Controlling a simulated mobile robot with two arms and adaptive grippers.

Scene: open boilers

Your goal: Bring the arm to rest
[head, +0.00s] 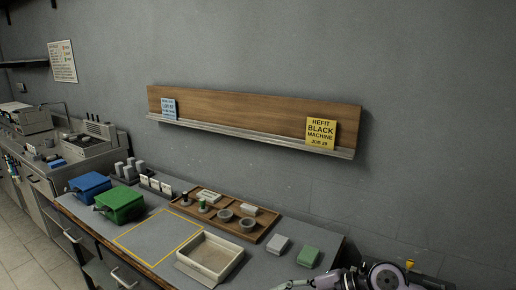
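Part of an arm, which I take to be my right one, shows at the bottom right edge. Its dark joint and round wrist parts are cut off by the frame. The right gripper (298,284) points left, just in front of the worktop's front right part. Its fingers are partly cut off, so I cannot tell whether they are open or shut or hold anything. My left gripper is not in view.
The worktop (262,268) bears a blue box (88,187), a green box (119,204), a cream tray (210,258), a brown tray (268,217) with small parts, a grey block (278,244) and a green block (308,256). A yellow-outlined area (157,236) is empty. A wall shelf (250,136) holds two cards.

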